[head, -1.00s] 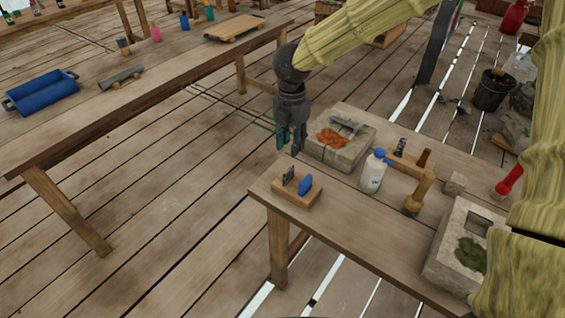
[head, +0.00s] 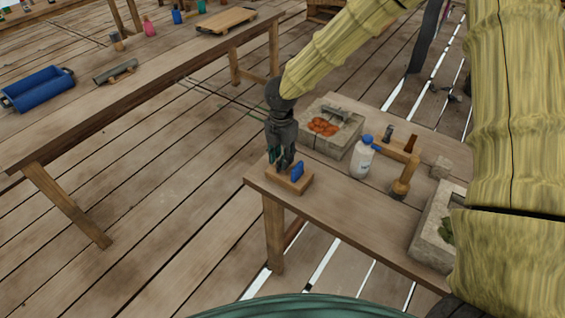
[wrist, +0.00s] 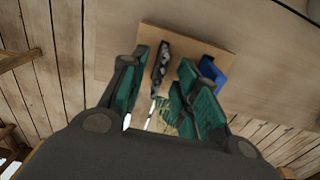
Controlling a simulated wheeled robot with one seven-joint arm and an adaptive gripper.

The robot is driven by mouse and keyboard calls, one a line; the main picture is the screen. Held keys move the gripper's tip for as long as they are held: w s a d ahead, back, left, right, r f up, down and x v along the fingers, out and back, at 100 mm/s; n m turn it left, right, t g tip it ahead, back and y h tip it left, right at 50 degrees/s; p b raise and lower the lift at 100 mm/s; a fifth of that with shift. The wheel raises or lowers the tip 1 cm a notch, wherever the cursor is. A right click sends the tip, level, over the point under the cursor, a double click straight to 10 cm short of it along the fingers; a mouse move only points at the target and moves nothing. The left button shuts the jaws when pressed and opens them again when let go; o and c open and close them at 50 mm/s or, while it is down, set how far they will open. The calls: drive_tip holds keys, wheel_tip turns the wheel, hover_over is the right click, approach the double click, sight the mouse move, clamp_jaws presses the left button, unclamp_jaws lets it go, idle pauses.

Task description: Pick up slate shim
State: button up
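The slate shim (wrist: 160,62) is a thin dark grey piece standing in a small wooden block (head: 287,182) at the near corner of the right table. A blue piece (head: 297,170) stands beside it and also shows in the wrist view (wrist: 212,74). My gripper (head: 279,161) is over the block and points down. In the wrist view its green-padded fingers (wrist: 163,78) are apart, one on each side of the shim, with visible gaps. In the head view the gripper hides the shim.
On the same table (head: 335,215) are a stone block with orange contents (head: 323,127), a white bottle with a blue cap (head: 362,158), a wooden mallet (head: 404,175) and another stone block (head: 432,235). A second table at left holds a blue tray (head: 38,89).

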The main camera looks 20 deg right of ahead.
drive_tip(key=shift+w+f, duration=0.25)
drive_tip(key=shift+f, duration=0.3)
drive_tip(key=shift+s+r, duration=0.15)
drive_tip(key=shift+s, duration=0.05)
drive_tip(key=shift+w, duration=0.1)
clamp_jaws()
